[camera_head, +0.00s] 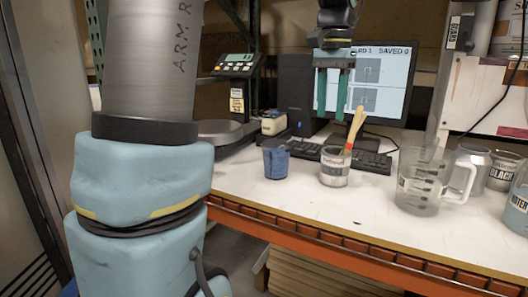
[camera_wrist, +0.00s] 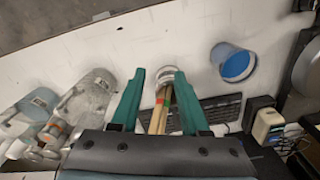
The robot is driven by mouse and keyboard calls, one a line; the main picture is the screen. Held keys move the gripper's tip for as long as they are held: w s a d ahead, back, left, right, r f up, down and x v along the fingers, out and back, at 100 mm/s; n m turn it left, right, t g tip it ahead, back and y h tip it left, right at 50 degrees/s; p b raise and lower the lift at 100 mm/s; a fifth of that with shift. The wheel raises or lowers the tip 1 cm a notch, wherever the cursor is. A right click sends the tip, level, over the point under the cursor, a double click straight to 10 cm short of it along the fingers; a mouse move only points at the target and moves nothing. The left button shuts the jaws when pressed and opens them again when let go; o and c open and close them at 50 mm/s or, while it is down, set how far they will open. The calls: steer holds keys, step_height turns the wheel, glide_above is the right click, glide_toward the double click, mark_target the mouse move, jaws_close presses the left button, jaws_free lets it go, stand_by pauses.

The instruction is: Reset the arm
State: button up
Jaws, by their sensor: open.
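My gripper (camera_head: 332,92) hangs in the air above the white table, pointing down, with its two green fingers apart and nothing between them in the head view. In the wrist view the gripper (camera_wrist: 160,98) points toward a small can with brush handles (camera_wrist: 163,76) that shows between the fingers, farther off. In the head view that can (camera_head: 335,167) stands upright on the table below the gripper, with wooden and red-tinted handles sticking out. The gripper is clear of the can.
A blue cup (camera_head: 276,160) stands left of the can. A clear measuring jug (camera_head: 419,182) and a metal mug (camera_head: 470,170) stand to the right. Behind are a keyboard (camera_head: 370,161), a monitor (camera_head: 372,80) and a scale (camera_head: 222,132). The table's front strip is clear.

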steer(key=s+a+f+n, duration=0.4)
steer(key=a+f, duration=0.6)
steer(key=f, duration=0.1)
steer(key=s+a+f+n+t, duration=0.1)
steer(key=s+a+f+n, duration=0.2)
steer(key=a+f, duration=0.8)
steer(key=shift+s+a+f+n, duration=0.15)
steer(key=shift+s+f+n, duration=0.25)
steer(key=shift+n, duration=0.2)
